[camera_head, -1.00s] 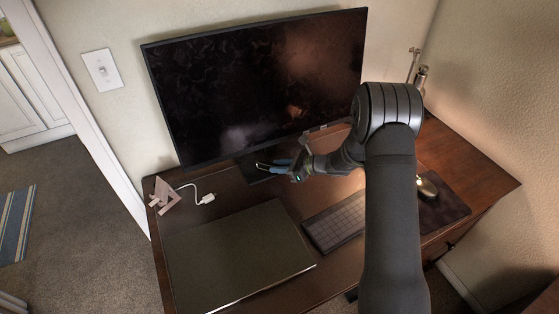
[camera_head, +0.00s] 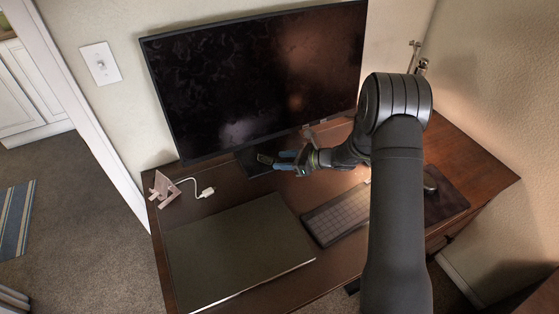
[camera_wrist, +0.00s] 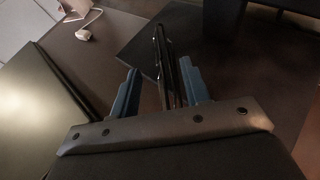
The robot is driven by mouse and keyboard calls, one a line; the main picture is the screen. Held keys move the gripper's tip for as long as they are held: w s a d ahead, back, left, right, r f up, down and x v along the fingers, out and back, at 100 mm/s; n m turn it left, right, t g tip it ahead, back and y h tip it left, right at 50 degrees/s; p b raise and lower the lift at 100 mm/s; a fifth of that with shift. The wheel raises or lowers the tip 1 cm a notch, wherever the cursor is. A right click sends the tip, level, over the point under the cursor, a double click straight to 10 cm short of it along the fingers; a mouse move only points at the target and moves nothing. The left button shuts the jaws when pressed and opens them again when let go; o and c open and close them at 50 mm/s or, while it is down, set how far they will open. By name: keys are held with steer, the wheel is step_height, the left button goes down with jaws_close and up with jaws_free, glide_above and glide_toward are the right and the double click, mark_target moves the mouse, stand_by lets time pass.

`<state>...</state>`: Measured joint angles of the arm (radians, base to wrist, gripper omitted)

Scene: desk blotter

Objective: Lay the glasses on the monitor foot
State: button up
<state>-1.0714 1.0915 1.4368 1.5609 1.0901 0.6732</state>
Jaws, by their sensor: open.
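The glasses (camera_wrist: 160,50) are dark and thin. In the wrist view they stand edge-on between my two blue fingers, with a gap visible on each side. They also show at the fingertips in the head view (camera_head: 264,159). My gripper (camera_wrist: 160,82) is open around them, and in the head view it reaches in from the right (camera_head: 280,159), low in front of the monitor. The monitor foot (camera_wrist: 134,50) is a dark flat plate beneath the far part of the glasses; it also shows in the head view (camera_head: 254,168). Whether the glasses rest on it is hard to tell.
The monitor (camera_head: 255,80) rises behind my gripper. A closed laptop (camera_head: 238,250) lies in front, with a keyboard (camera_head: 338,214) to its right. A pinkish stand (camera_head: 163,188) and a white cable plug (camera_head: 207,192) are at the left. Bare desk lies between laptop and monitor.

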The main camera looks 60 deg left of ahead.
mark_target(279, 161)
steer(key=v, duration=1)
steer(key=shift+w, duration=0.1)
steer(key=x, duration=1.1)
steer(key=shift+s+a, duration=0.15)
steer(key=shift+s, duration=0.15)
steer(key=shift+s+a+r, duration=0.1)
steer(key=shift+r, duration=1)
steer(key=shift+a+r, duration=0.1)
steer(key=shift+r, duration=1.05)
steer(key=shift+f, duration=0.15)
